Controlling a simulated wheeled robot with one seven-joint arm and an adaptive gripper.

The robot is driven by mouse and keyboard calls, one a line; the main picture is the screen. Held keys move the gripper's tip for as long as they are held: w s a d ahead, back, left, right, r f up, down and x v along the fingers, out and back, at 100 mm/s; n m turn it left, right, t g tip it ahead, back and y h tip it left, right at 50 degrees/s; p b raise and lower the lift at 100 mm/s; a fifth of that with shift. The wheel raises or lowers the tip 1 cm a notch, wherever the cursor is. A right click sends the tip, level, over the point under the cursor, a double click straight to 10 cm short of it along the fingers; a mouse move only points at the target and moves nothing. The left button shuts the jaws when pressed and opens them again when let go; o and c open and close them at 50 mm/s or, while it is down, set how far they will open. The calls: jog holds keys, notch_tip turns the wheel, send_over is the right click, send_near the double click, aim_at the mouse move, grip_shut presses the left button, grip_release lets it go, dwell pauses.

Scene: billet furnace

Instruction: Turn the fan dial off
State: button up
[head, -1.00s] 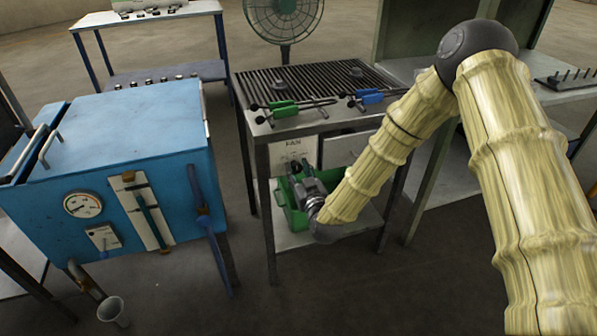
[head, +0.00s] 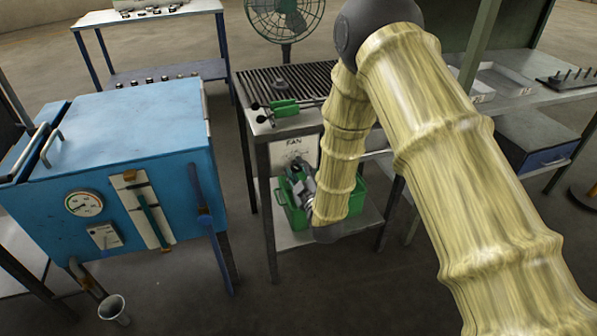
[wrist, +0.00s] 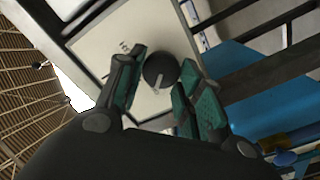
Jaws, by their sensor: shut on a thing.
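The fan dial (wrist: 160,68) is a round black knob with a pale pointer mark, on a white panel (wrist: 97,52) lettered FAN. In the wrist view my gripper (wrist: 162,63) has its green-padded fingers on either side of the dial, shut on it. In the head view the FAN panel (head: 291,149) hangs under the front of the grill-topped table. My gripper (head: 296,172) is in front of its lower part, and the dial is hidden there. The green fan (head: 285,17) stands behind the table.
A green bin (head: 294,217) sits on the shelf just below my gripper.

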jog(key=shift+f+n, duration=0.1)
jog(key=shift+n, duration=0.2)
jog(key=o, duration=1)
jog(key=shift+o, duration=0.2)
jog(key=v, duration=1.2)
